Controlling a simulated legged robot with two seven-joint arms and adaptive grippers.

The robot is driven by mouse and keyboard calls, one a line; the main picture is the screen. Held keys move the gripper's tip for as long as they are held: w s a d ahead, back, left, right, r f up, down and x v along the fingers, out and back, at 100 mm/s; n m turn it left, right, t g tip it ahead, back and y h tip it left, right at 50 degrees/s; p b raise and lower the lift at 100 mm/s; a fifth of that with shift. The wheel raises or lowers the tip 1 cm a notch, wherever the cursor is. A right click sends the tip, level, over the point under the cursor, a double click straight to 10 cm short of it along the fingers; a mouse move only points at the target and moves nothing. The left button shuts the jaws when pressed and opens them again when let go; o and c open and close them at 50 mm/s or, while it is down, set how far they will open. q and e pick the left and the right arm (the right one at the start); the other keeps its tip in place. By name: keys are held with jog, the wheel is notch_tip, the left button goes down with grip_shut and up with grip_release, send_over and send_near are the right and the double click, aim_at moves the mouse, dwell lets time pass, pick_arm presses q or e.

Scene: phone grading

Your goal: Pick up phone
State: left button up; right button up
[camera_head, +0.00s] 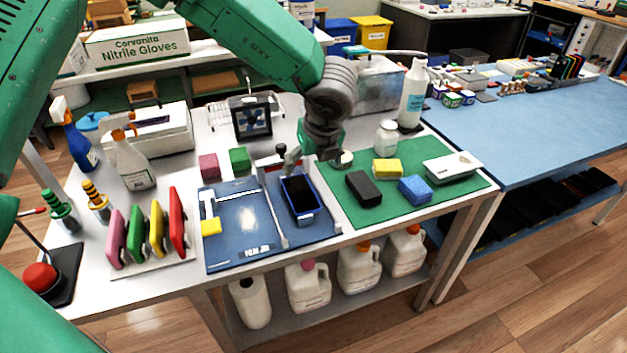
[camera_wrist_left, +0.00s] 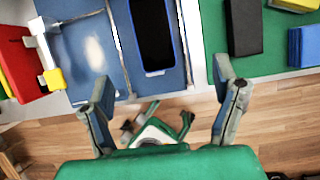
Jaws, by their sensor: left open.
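The phone (camera_head: 301,196), with a black face and blue edges, lies on the right part of the blue mat (camera_head: 229,257), next to a pale divider strip. It also shows at the top of the left wrist view (camera_wrist_left: 153,36), beyond the fingertips and roughly between them. My left gripper (camera_head: 312,158) is above the back of the mat, near the phone's far end. In the left wrist view, my left gripper (camera_wrist_left: 165,88) has its fingers wide apart with nothing between them.
A green mat (camera_head: 345,212) to the right holds a black block (camera_head: 363,188), yellow and blue sponges and a white box. Colored upright pads (camera_head: 145,235) and spray bottles (camera_head: 128,155) stand at left. A dark-screened device (camera_head: 252,121) stands behind.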

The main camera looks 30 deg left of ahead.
pick_arm(q)
send_over(301, 192)
jog(key=s+d, duration=0.1)
jog(key=d, duration=0.2)
jog(key=f, duration=0.7)
jog(key=shift+s+a+f, duration=0.1)
jog(key=shift+a+f, duration=0.15)
jog(key=shift+f, duration=0.05)
jog(key=shift+s+a+x, duration=0.1)
jog(key=shift+a+x, duration=0.05)
jog(key=shift+x, duration=1.15)
jog(key=shift+s+a+x, duration=0.1)
jog(key=shift+a+x, duration=0.1)
jog(key=shift+x, duration=1.1)
jog(key=shift+r, duration=0.15)
jog(key=c, duration=1.5)
